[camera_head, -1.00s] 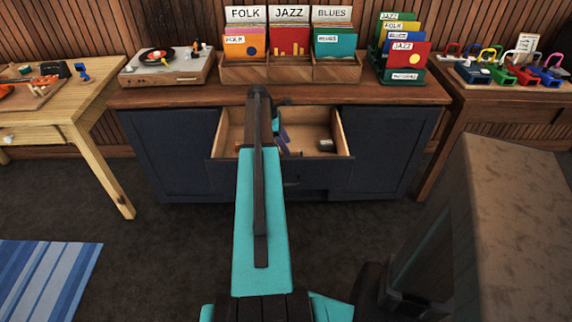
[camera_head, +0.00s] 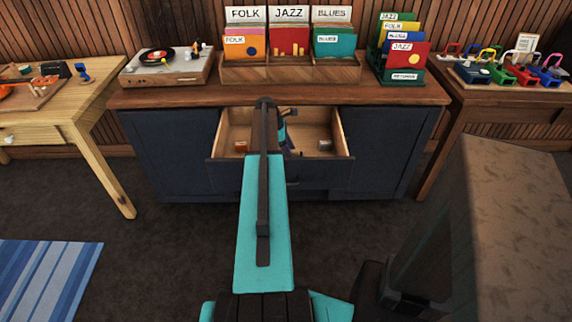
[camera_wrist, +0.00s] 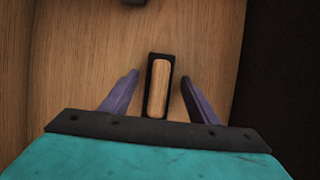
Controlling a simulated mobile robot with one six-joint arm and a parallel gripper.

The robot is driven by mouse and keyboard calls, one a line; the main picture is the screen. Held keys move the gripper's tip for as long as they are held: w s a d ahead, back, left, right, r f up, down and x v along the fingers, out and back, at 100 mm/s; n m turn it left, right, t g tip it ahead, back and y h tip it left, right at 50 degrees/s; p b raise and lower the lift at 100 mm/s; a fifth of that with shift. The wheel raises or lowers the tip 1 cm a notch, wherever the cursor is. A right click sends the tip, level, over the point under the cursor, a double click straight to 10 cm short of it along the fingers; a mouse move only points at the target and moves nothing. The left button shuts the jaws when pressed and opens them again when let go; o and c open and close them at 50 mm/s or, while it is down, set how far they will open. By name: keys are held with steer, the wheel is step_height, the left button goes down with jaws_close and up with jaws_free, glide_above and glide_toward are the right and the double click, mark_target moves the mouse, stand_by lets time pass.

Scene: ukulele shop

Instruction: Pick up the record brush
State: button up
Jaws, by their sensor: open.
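The record brush (camera_wrist: 160,87), with a pale wooden back and a black edge, lies on the wooden drawer floor in the wrist view. My gripper (camera_wrist: 159,77) is open, with one purple finger on each side of the brush. Gaps show between both fingers and the brush, and I cannot tell how far above it they are. In the head view my gripper (camera_head: 284,134) is over the open drawer (camera_head: 317,132), partly hidden by my arm. I cannot make out the brush surely there.
A small orange-brown item (camera_head: 240,146) lies at the drawer's left and a grey one (camera_head: 325,145) at its right. The drawer is in a dark blue cabinet (camera_head: 385,150). A turntable (camera_head: 168,66) and a record rack (camera_head: 290,70) stand on top.

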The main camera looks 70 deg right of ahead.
stand_by(0.3)
steer(key=c, duration=1.1)
steer(key=shift+r, duration=0.2)
steer(key=shift+c, duration=0.2)
steer(key=shift+r+b, duration=0.3)
steer(key=shift+r, duration=4.55)
